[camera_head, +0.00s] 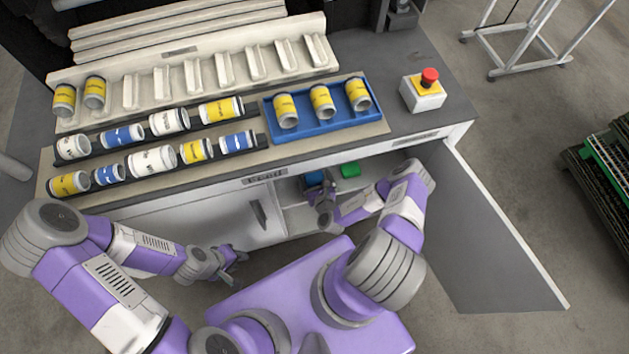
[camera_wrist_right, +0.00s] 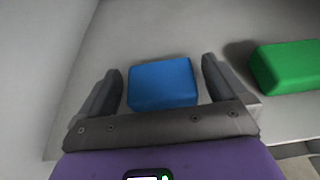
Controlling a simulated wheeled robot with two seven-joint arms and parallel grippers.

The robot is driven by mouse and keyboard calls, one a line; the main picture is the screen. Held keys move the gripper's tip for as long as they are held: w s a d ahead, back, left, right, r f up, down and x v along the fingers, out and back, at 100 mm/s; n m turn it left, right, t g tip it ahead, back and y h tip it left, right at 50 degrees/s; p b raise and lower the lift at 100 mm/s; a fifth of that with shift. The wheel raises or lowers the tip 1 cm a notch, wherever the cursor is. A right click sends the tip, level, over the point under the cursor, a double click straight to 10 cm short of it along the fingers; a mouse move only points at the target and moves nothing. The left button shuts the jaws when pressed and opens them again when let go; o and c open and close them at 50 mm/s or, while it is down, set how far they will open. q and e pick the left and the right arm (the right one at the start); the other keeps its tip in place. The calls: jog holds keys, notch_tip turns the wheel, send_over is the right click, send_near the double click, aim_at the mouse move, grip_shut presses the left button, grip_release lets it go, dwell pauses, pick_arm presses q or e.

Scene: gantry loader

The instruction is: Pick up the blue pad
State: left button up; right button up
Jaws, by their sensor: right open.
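The blue pad (camera_wrist_right: 162,84) lies on the pale shelf inside the open cabinet. In the head view the blue pad (camera_head: 315,179) shows just beyond my right gripper (camera_head: 324,205). In the right wrist view my right gripper (camera_wrist_right: 160,88) is open, with one finger on each side of the pad and a gap visible on both sides. I cannot tell how far its fingers are above the shelf. My left gripper (camera_head: 236,257) hangs in front of the closed cabinet door; its fingers look apart, with nothing between them.
A green pad (camera_head: 350,170) lies right of the blue one, close to my right finger in the wrist view (camera_wrist_right: 286,66). The open cabinet door (camera_head: 500,230) stands to the right. Above, the counter holds several cans, a blue tray (camera_head: 303,122) and a red stop button (camera_head: 429,77).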

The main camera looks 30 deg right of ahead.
jog(key=shift+w+f, duration=0.1)
jog(key=shift+w, duration=0.2)
jog(key=c, duration=1)
jog(key=shift+o, duration=0.2)
